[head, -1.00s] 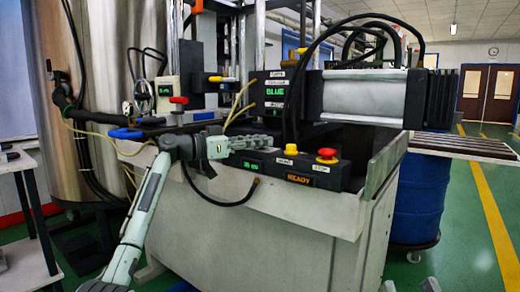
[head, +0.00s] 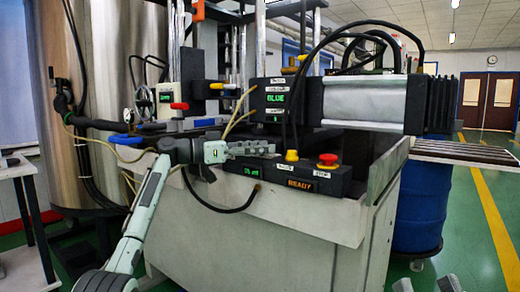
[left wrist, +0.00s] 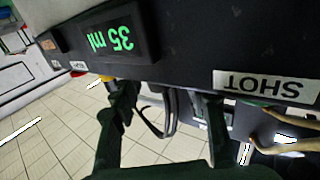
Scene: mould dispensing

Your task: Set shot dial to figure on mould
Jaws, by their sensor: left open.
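The shot unit's black control panel (head: 325,180) is on the front of the grey machine, with a green readout (head: 250,170). In the left wrist view the readout (left wrist: 110,42) shows "35 ml" upside down, beside an inverted "SHOT" label (left wrist: 265,86). I cannot make out the shot dial; my fingers may hide it. My left gripper (head: 270,148) is open, close above and in front of the panel's left end. Its two fingers stand apart below the label in the wrist view (left wrist: 165,120). Grey parts at the head view's bottom right may be my right gripper (head: 425,284). I see no readable figure on a mould.
A yellow knob (head: 291,156) and a red stop button (head: 327,160) stand on the panel, right of my left gripper. A "BLUE" display (head: 275,98) is above. Black hoses and a cable hang near the panel. A blue drum (head: 420,205) stands at right.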

